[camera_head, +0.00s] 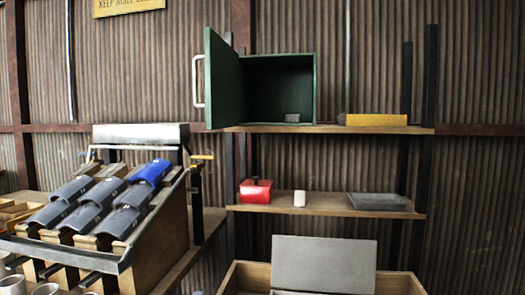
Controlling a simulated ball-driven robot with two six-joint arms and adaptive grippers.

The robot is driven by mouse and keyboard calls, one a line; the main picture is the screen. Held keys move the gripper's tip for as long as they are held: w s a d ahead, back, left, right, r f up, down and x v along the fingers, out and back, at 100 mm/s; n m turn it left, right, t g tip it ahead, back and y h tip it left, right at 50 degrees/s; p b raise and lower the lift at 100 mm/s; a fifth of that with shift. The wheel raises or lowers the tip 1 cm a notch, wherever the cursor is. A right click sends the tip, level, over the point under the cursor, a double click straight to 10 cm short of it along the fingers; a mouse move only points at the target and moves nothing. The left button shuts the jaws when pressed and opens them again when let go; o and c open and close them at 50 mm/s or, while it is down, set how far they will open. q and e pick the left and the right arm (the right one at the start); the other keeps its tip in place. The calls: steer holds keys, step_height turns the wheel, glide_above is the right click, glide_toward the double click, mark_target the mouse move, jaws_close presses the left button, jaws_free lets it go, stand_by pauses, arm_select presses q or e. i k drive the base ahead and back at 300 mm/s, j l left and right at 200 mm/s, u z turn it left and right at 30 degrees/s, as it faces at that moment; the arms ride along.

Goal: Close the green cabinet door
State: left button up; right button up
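The green cabinet (279,88) stands on the left part of the upper wooden shelf. Its green door (224,80) is hinged on the cabinet's left side and stands wide open, swung out toward me. A white bar handle (197,81) sits on the door's left edge. A small grey block (292,118) lies inside the cabinet near the front. Neither of my grippers shows in the head view.
The upper shelf (330,129) also bears a yellow block (374,120). The lower shelf (325,207) holds a red box (256,190), a white cylinder (299,198) and a grey tray (378,202). A slanted rack (160,225) of grey and blue parts fills the lower left. A wooden crate (402,284) with a grey panel (324,263) is at the bottom.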

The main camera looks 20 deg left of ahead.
mark_target(221, 61)
steer(key=j, duration=0.7)
steer(key=k+j, duration=0.15)
steer(key=j, duration=1.3)
steer(key=k, duration=0.05)
